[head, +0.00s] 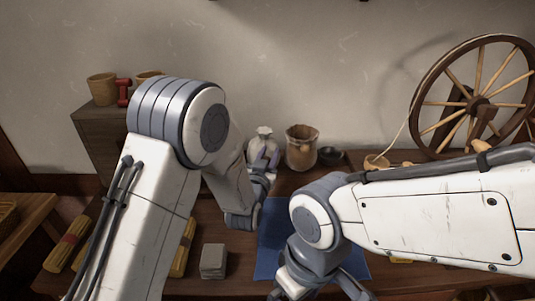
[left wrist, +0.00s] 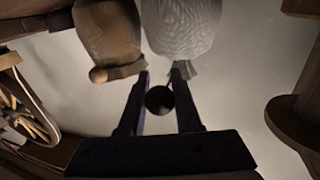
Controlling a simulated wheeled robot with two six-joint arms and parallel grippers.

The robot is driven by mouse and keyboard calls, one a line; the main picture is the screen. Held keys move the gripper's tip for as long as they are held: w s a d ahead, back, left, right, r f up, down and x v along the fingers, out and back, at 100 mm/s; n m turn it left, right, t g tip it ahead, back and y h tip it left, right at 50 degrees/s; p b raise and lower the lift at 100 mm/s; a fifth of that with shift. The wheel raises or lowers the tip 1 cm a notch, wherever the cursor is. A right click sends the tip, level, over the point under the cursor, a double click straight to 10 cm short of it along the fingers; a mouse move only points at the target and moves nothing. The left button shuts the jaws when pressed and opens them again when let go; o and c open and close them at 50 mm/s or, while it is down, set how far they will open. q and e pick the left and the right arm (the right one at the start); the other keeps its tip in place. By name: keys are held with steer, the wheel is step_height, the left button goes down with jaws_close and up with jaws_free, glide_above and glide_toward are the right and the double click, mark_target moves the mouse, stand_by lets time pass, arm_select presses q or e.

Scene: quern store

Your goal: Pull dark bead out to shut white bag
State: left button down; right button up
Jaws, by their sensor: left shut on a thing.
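The white bag (head: 265,135) stands at the back of the bench, with its lower part hidden behind my left gripper (head: 266,163). In the left wrist view the white bag (left wrist: 185,25) hangs in from the top, its narrow end just beyond the fingers. My left gripper (left wrist: 162,85) is shut on the dark bead (left wrist: 160,99), a round ball between the fingers. The cord is too dim to make out. My right gripper (head: 320,290) is at the bottom edge of the head view, its fingertips cut off.
A spinning wheel (head: 478,100) stands at the right. A blue mat (head: 275,225) lies in front, with a grey block (head: 213,260) to its left.

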arm_select(q)
steer(key=shift+a, duration=0.2)
steer(key=c, duration=0.6)
jaws_free()
steer(key=shift+a, duration=0.15)
steer(key=shift+s, duration=0.1)
steer(key=p+v, duration=0.3)
steer(key=v, duration=0.7)
steer(key=shift+s+p, duration=0.2)
steer(key=shift+p, duration=0.15)
